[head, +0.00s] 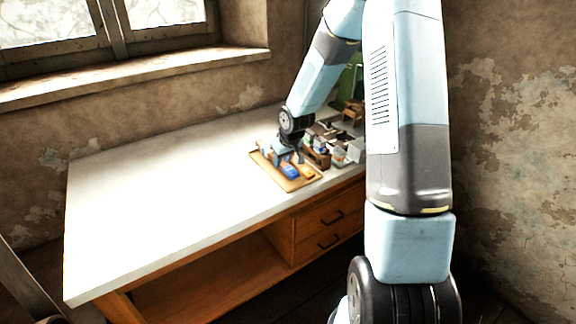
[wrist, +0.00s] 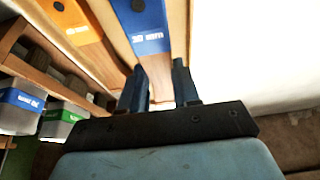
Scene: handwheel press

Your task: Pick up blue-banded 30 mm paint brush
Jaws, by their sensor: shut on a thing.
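The blue-banded paint brush (wrist: 146,30) lies flat in a shallow wooden tray (head: 266,171), its band marked with white print that looks like 30 mm. It also shows in the head view (head: 290,171). My gripper (wrist: 158,72) is shut on its wooden part, with one dark finger on each side. In the head view my gripper (head: 297,156) reaches down over the tray; its fingertips are too small there to make out. The brush's far end is out of the wrist view, and its near end is hidden by the gripper body.
An orange-banded brush (wrist: 70,22) lies beside it in the tray. A wooden rack holds jars with a blue band (wrist: 22,99) and a green band (wrist: 64,114). Other small items crowd the bench's right end. The white bench top (head: 160,200) is clear to the left.

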